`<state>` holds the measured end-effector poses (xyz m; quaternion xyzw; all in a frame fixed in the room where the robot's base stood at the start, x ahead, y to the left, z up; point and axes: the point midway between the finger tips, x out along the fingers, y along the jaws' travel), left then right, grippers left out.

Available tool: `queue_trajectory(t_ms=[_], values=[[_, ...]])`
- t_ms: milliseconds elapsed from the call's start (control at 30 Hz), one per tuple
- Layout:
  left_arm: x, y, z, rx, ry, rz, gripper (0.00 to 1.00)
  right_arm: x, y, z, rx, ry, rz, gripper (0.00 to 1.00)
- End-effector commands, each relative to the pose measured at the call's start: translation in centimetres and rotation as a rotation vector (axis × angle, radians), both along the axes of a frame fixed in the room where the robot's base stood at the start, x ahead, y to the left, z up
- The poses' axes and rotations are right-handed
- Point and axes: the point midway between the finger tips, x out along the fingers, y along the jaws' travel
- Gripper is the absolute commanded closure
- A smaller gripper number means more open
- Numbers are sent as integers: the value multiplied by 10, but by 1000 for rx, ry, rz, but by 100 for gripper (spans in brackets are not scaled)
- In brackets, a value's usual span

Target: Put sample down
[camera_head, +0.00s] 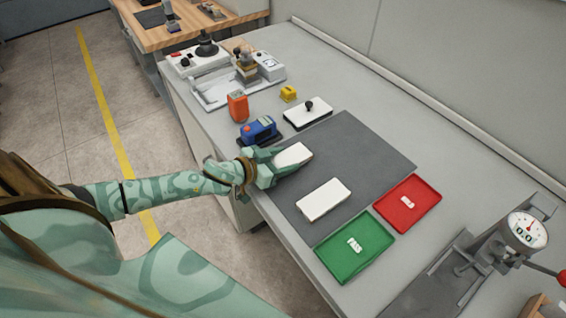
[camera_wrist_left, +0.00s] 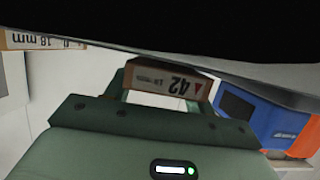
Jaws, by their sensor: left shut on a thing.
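My left gripper (camera_head: 272,164) is shut on a white block-shaped sample (camera_head: 293,154) over the far left part of the dark grey mat (camera_head: 352,150). In the left wrist view the held sample (camera_wrist_left: 168,82) shows a label with "42" between the fingers of my left gripper (camera_wrist_left: 160,95). I cannot tell whether the sample touches the mat. A second white block (camera_head: 323,199) lies on the mat nearer the trays; in the wrist view a block (camera_wrist_left: 40,41) labelled "18 mm" shows upside down. The green tray (camera_head: 330,262) reads "PASS". My right gripper is not in view.
A red tray (camera_head: 425,188) lies beside the green one. A blue and orange device (camera_head: 258,130) stands close to my left gripper. An orange item (camera_head: 238,106), a white plate with a black knob (camera_head: 308,113) and a dial gauge (camera_head: 526,230) stand around. The mat's middle is clear.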

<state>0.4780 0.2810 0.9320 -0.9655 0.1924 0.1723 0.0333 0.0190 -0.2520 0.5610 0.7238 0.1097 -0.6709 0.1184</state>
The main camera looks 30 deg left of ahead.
Motion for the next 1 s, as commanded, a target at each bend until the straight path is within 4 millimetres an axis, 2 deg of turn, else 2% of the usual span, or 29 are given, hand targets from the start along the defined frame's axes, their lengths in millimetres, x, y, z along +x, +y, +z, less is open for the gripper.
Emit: queue_trajectory(t_ms=[433,467,500,533,900,1000], values=[[0,0,-8,-1,-2,1,70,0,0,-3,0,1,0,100],[0,0,-8,-1,-2,1,38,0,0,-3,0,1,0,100],[0,0,-7,0,-2,1,26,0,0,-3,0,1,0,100],[0,0,-7,0,-2,1,24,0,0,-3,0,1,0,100],[0,1,-8,0,-2,1,24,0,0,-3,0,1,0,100],[0,1,-10,3,-2,0,24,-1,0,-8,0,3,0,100]])
